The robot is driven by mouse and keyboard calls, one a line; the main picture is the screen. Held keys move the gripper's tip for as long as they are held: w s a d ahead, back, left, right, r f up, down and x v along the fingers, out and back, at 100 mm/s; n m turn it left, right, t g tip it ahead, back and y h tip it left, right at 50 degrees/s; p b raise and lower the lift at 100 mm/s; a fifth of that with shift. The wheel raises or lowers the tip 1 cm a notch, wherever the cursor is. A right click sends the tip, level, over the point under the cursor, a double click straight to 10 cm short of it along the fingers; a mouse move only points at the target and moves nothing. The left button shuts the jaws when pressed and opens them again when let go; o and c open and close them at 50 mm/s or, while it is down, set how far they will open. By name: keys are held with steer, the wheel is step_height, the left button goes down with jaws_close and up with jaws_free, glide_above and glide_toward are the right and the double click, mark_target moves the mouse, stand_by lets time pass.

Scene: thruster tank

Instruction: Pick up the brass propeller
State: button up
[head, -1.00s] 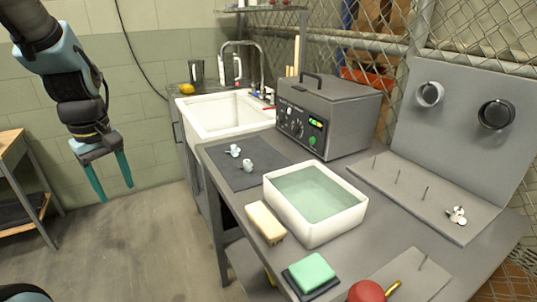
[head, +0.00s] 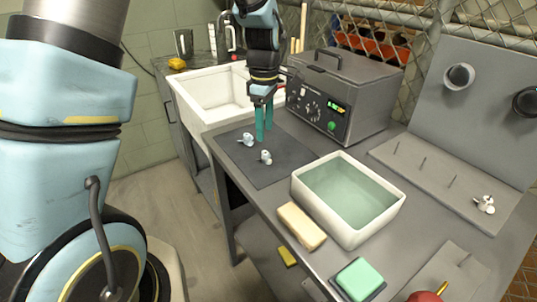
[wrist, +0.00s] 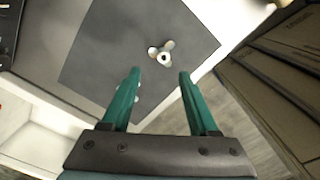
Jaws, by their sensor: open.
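Two small propellers lie on a dark mat (head: 285,172). The nearer propeller (head: 266,157) shows whole in the wrist view (wrist: 161,53), beyond and between my fingertips. The farther propeller (head: 247,139) is mostly hidden behind the left finger in the wrist view. Both look pale and silvery; I cannot tell by colour which is brass. A third, pale propeller (head: 485,204) sits on the grey peg board at the right. My gripper (head: 264,141) points down over the mat, open and empty; its green fingers (wrist: 158,75) are apart, touching no propeller.
A white water tank (head: 322,212) stands right of the mat. A grey control box (head: 345,100) is behind it. The white sink (head: 190,92) is at the back left. A tan brush block (head: 302,226) and green sponge (head: 360,279) lie near the table's front edge.

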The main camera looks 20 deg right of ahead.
mark_target(265, 162)
steer(key=shift+a+f, duration=0.1)
steer(key=shift+f, duration=0.75)
steer(key=f+p, duration=0.1)
steer(key=f, duration=0.2)
steer(key=f+p, duration=0.1)
steer(key=shift+s+f+p, duration=0.3)
steer(key=shift+s, duration=0.05)
steer(key=shift+f, duration=0.4)
jaws_close()
